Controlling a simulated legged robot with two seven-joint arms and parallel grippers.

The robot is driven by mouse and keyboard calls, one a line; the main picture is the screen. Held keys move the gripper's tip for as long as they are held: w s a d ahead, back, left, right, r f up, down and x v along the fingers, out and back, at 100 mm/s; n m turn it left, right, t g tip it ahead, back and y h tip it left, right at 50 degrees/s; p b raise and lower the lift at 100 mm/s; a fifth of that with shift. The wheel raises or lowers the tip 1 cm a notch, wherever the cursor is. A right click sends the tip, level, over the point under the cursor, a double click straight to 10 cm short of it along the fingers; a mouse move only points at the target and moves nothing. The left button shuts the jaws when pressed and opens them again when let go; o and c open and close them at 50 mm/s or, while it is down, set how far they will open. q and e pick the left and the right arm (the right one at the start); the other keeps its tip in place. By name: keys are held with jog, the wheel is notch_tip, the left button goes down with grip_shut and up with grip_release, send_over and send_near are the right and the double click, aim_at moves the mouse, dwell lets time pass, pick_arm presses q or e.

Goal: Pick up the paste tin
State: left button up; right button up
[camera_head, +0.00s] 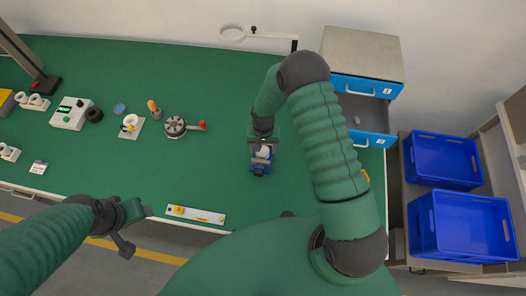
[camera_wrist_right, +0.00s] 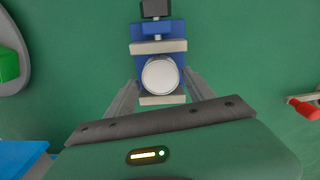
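A round, pale, flat-topped tin (camera_wrist_right: 160,75) sits between the jaws of a blue vise (camera_wrist_right: 150,47) in the right wrist view. In the head view the pale top (camera_head: 264,152) shows in the vise (camera_head: 259,167), partly hidden by my right gripper (camera_head: 263,144). In the wrist view my right gripper (camera_wrist_right: 161,84) is open, with one finger on each side of the tin and small gaps. A small blue-topped round disc (camera_head: 119,108), perhaps also a tin, lies at left. My left gripper (camera_head: 139,230) is open and empty at the bench's front edge.
A drawer unit (camera_head: 362,55) with an open drawer stands right, beside blue crates (camera_head: 441,160).

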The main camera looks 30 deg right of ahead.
jog(key=shift+a, duration=0.2)
jog(key=c, duration=1)
grip_shut()
jog(key=shift+d+r, duration=0.1)
